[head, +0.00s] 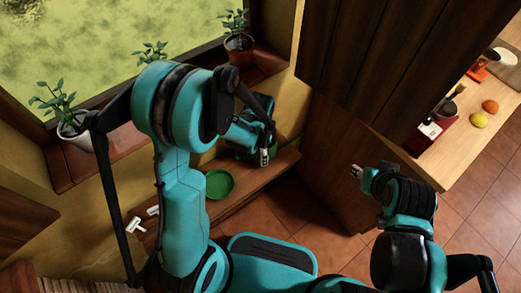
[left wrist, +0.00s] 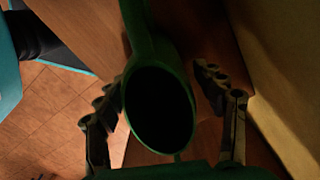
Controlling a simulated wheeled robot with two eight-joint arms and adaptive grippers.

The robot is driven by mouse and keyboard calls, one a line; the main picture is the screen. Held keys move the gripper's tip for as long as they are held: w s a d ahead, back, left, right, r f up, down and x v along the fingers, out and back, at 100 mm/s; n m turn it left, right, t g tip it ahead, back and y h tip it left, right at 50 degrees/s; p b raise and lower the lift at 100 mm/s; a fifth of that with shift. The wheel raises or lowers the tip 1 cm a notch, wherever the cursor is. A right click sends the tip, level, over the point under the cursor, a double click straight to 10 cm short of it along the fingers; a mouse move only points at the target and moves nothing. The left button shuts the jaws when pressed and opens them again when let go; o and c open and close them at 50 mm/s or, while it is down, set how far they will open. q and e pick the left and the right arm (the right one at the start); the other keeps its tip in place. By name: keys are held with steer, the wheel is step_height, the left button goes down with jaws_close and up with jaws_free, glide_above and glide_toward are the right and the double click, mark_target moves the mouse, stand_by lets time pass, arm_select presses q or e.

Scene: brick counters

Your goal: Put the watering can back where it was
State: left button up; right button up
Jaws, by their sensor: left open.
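The green watering can (head: 241,153) stands on the low wooden bench at its right end, partly hidden behind my left arm in the head view. In the left wrist view the watering can (left wrist: 160,108) fills the middle, with its dark round opening facing the camera. My left gripper (head: 266,158) is at the can. In the left wrist view its fingers (left wrist: 170,115) are open, one on each side of the can's green body. Contact cannot be made out. My right gripper (head: 357,171) is away from the can, over the floor by the wooden cabinet; its jaws are too small to read.
A green dish (head: 219,183) and white labels (head: 136,224) lie on the wooden bench (head: 236,198). Potted plants (head: 239,43) line the window sill above. A counter (head: 455,145) with fruit is at right. Tiled floor (head: 320,225) lies open between.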

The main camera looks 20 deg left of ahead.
arm_select(q)
steer(key=shift+r, duration=0.25)
step_height(320, 180, up, 11)
steer(key=p, duration=0.5)
steer(key=shift+s+r, duration=0.1)
steer(key=shift+r, duration=0.55)
steer(key=s+a+r+n+t, duration=0.4)
steer(key=s+r+n+t, duration=0.3)
steer(key=r+n, duration=0.5)
steer(key=s, duration=0.2)
steer(key=shift+s+a+r, duration=0.2)
steer(key=shift+s, duration=0.2)
steer(key=shift+f, duration=0.1)
